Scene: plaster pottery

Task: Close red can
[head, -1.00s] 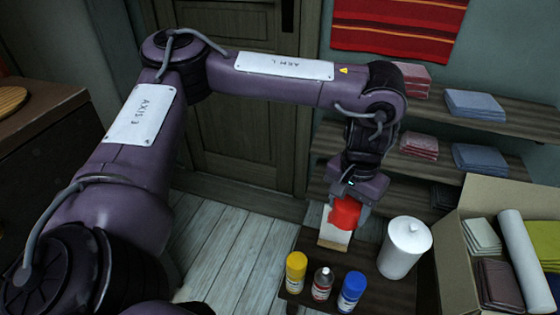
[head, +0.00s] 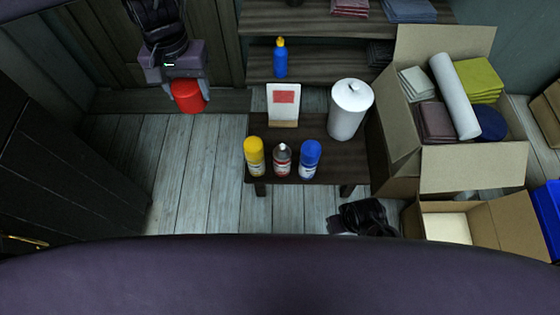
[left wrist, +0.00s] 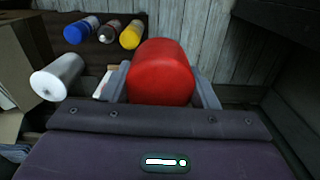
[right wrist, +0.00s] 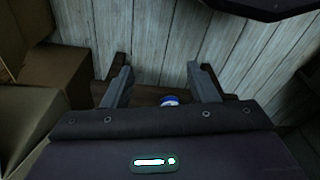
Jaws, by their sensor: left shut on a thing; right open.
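A red cap-like piece (head: 187,96) is held in my left gripper (head: 189,93), which is shut on it. It hangs over the floor, left of the low table and apart from it. It fills the middle of the left wrist view (left wrist: 162,70). A can with a red and white label and a bare grey top (head: 282,160) stands upright on the table, between a yellow can (head: 254,157) and a blue can (head: 310,160). My right gripper (right wrist: 162,84) is open and empty; the blue top (right wrist: 170,100) shows beyond its fingers.
On the dark low table (head: 315,127) stand a card with a red picture (head: 284,98) and a white lidded canister (head: 350,110). Cardboard boxes (head: 475,168) stand at right. A blue bottle (head: 280,60) is on the shelf behind. The floor left of the table is clear.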

